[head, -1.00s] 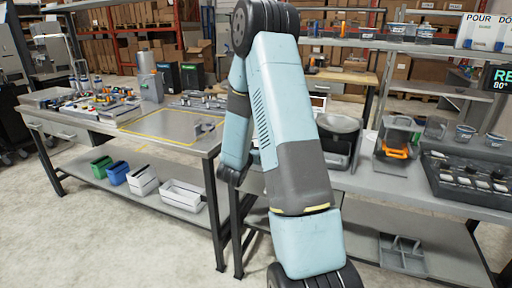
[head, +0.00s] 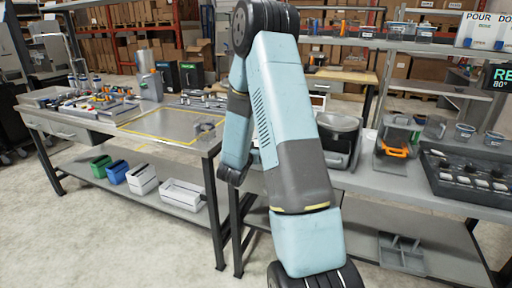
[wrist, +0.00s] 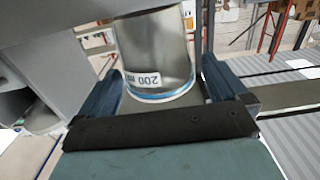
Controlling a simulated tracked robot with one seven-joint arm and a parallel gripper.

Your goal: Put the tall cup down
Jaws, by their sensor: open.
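The fingers are open, one on each side of the cup. I cannot tell whether either finger touches it, or what the cup rests on. In the head view my arm hides the gripper, and I cannot make out this cup there.
A left workbench (head: 175,127) carries a yellow outlined area and several small parts. On the right bench stand a dispenser with an orange part (head: 393,151), small clear cups (head: 464,133) and a dark tray (head: 470,172). A shelf with bins runs behind.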

